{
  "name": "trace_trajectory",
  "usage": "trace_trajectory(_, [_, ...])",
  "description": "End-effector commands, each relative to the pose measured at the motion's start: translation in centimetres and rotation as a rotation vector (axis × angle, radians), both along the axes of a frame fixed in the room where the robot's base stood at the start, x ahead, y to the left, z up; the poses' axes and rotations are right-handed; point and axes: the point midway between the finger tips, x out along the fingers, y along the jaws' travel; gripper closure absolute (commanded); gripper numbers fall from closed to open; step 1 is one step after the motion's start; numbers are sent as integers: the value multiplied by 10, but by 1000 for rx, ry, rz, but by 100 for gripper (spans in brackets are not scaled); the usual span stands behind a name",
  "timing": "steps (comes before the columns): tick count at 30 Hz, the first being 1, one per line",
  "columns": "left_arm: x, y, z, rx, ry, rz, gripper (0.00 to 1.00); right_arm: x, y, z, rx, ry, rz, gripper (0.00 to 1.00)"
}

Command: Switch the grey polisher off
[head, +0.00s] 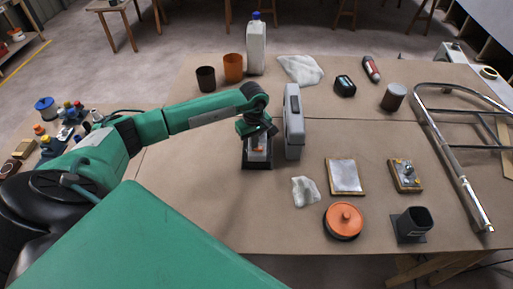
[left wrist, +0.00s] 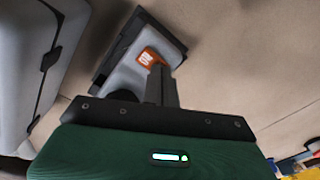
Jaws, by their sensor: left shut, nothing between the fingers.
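The grey polisher (head: 257,157) stands on the table with a black base, just left of a grey case. Its orange switch (head: 258,149) shows below my left gripper (head: 260,134). In the left wrist view the polisher (left wrist: 125,75) carries the orange switch (left wrist: 148,57), which has pale markings. My left gripper (left wrist: 158,72) is shut and empty, its fingertips at the lower edge of the switch in that view. I cannot tell whether they touch it. The fingers hide part of the polisher and the switch. My right gripper is not in view.
The grey case (head: 293,122) stands close to the right of the polisher. A white cloth (head: 305,192), an orange round tin (head: 343,221) and a sanding block (head: 345,176) lie to the right. A white jug (head: 256,48) and cups stand behind. A metal rail frame (head: 456,180) lies far right.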

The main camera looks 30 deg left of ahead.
Motion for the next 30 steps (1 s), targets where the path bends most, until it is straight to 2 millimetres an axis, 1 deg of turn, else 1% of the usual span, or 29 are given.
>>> trace_trajectory(8, [0,0,-6,-1,0,0,100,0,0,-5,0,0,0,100])
trace_trajectory(14, [-1,0,-3,0,1,-1,100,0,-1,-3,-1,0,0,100])
trace_trajectory(30, [0,0,41,0,-1,-1,100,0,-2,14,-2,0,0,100])
